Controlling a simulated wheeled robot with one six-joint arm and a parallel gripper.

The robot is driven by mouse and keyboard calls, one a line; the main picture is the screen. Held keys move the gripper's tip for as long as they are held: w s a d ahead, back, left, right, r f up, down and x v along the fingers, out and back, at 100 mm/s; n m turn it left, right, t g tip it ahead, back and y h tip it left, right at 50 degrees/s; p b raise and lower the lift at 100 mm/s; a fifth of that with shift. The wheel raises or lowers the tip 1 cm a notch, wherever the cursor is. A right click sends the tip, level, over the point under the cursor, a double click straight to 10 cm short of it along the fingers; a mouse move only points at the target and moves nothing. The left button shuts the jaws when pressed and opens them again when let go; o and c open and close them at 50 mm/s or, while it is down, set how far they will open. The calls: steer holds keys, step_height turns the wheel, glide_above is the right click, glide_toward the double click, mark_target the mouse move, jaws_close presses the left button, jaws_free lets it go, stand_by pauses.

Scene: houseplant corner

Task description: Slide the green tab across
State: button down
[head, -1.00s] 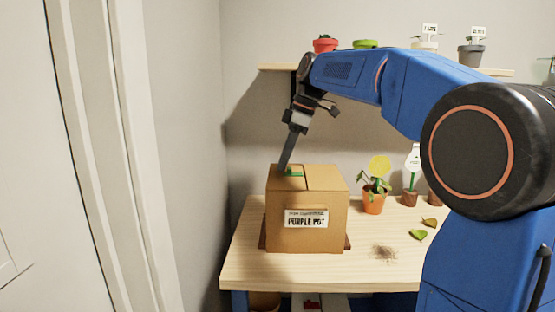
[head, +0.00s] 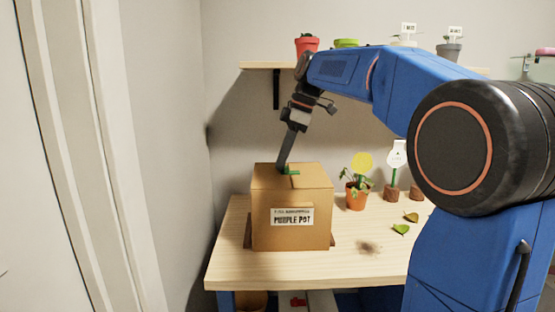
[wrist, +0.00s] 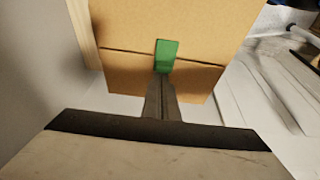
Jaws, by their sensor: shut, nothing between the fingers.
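The green tab (head: 291,170) sits on the top of a closed cardboard box (head: 291,217), across the seam between the flaps. In the wrist view the green tab (wrist: 166,56) lies over the dark seam of the box (wrist: 205,48). My gripper (head: 282,165) points down at the box top with its fingers shut and empty. Its tips are at the left end of the tab in the head view. In the wrist view my gripper (wrist: 163,82) is at the tab's near end; I cannot tell whether they touch.
The box stands on a wooden table (head: 240,272), with a label reading PURPLE POT. An orange pot (head: 356,198) with a plant, loose leaves (head: 401,229) and a soil patch lie to the right. A wall is close on the left; a shelf (head: 256,65) with pots is above.

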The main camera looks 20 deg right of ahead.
steer(key=shift+w+a, duration=0.15)
steer(key=shift+a, duration=0.25)
steer(key=a, duration=0.1)
steer(key=w+a, duration=0.1)
steer(key=a, duration=0.1)
steer(key=shift+a, duration=0.1)
steer(key=v, duration=1)
